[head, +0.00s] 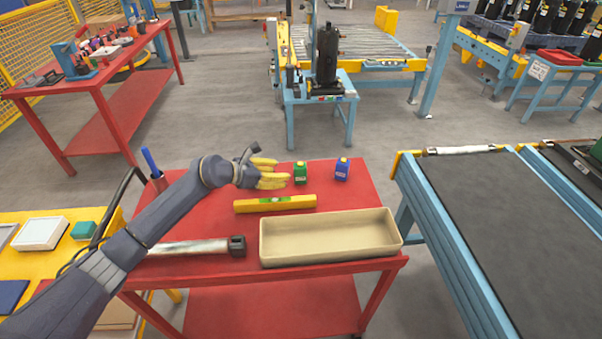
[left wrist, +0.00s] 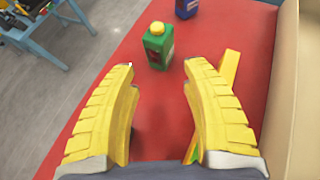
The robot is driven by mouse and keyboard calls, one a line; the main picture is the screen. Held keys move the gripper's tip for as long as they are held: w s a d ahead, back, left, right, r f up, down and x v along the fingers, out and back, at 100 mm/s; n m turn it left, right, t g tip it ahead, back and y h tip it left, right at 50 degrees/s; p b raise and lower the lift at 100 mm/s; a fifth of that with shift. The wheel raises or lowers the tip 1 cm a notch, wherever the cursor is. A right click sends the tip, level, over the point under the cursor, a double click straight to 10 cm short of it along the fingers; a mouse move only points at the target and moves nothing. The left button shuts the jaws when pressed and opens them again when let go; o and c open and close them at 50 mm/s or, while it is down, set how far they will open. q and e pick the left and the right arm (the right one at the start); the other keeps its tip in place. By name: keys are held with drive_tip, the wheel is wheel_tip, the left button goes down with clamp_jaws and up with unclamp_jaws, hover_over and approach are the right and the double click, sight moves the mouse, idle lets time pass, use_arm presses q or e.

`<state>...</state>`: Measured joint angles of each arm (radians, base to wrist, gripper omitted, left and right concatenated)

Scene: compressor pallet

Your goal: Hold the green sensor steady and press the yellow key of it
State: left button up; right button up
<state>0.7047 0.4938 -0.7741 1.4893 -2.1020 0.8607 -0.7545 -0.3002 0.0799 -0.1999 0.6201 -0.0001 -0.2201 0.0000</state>
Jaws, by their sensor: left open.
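The green sensor (head: 300,174) stands upright on the red cart top (head: 225,232), with a yellow key on its top. It also shows in the left wrist view (left wrist: 158,48), ahead of the fingers. My left gripper (head: 288,172) has yellow fingers, is open and empty, and points at the green sensor from its left. In the left wrist view its fingertips (left wrist: 160,72) lie apart, one on either side below the sensor, with a small gap to it. My right gripper is in neither view.
A blue sensor (head: 342,170) with a yellow top stands right of the green one. A yellow spirit level (head: 275,203), a beige tray (head: 330,256) and a torque wrench-like bar (head: 195,247) lie nearer the front. A conveyor (head: 500,220) stands to the right.

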sight(298, 174)
use_arm(q)
drive_tip(key=shift+x, duration=4.5)
drive_tip(key=c, duration=0.7)
